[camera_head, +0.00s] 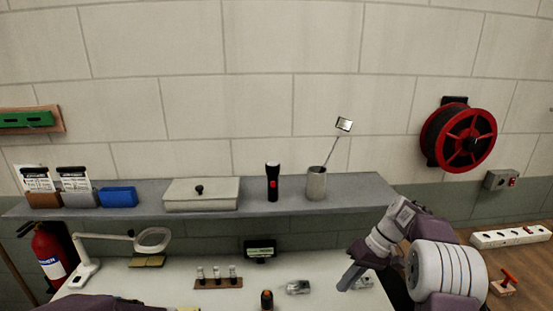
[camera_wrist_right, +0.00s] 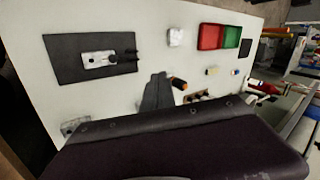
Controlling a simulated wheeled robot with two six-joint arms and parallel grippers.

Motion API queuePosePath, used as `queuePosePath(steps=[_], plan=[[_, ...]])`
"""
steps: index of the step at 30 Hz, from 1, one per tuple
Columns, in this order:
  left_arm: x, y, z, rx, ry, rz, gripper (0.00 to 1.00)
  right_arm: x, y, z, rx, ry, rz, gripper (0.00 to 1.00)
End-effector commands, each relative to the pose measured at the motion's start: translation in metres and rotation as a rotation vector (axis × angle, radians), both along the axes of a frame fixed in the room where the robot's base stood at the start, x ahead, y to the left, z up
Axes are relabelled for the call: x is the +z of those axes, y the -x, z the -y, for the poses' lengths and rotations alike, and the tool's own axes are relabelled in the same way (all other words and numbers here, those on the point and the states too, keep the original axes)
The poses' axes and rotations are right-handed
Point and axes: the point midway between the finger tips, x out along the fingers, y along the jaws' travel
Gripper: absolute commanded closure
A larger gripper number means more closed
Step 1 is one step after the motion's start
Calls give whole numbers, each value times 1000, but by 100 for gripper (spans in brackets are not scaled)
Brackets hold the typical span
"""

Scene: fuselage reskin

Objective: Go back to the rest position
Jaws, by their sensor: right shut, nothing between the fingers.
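My right gripper (camera_head: 350,277) is at the lower right in the head view, above the right part of the white bench (camera_head: 120,272). Its fingers are shut and empty. In the right wrist view the shut fingers (camera_wrist_right: 157,92) point over the white bench top. My left arm shows only as a dark strip at the lower left edge of the head view, and its gripper's fingers cannot be made out.
A grey shelf (camera_head: 260,205) above the bench bears a flashlight (camera_head: 272,183), a grey cup (camera_head: 316,184) with a mirror tool, and a lidded box (camera_head: 200,194). A magnifier lamp (camera_head: 152,240) stands at left. A dark mat (camera_wrist_right: 62,72) lies on the bench.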

Motion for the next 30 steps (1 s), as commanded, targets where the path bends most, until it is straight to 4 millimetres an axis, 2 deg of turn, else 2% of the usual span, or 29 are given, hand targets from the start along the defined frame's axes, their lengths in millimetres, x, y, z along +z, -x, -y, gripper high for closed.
queuePosePath(steps=[1, 3, 7, 10, 12, 16, 17, 21, 30], plan=[[0, 0, 0, 0, 0, 0, 64, 10, 16, -20, 38, 34, 2, 100], [0, 0, 0, 0, 0, 0, 64, 15, 40, -40, 62, 93, 1, 100], [0, 0, 0, 0, 0, 0, 64, 7, 96, -61, 57, 235, 3, 100], [0, 0, 0, 0, 0, 0, 64, -14, 145, -61, 17, 354, 20, 100], [0, 0, 0, 0, 0, 0, 64, -32, 174, -53, -31, 423, 35, 100], [0, 0, 0, 0, 0, 0, 64, -67, 210, -33, -152, 508, 40, 100], [0, 0, 0, 0, 0, 0, 64, -73, 212, -30, -184, 518, 48, 100], [0, 0, 0, 0, 0, 0, 64, -73, 189, -27, -305, 517, 114, 100], [0, 0, 0, 0, 0, 0, 64, -73, 189, -27, -314, 517, 107, 100]])
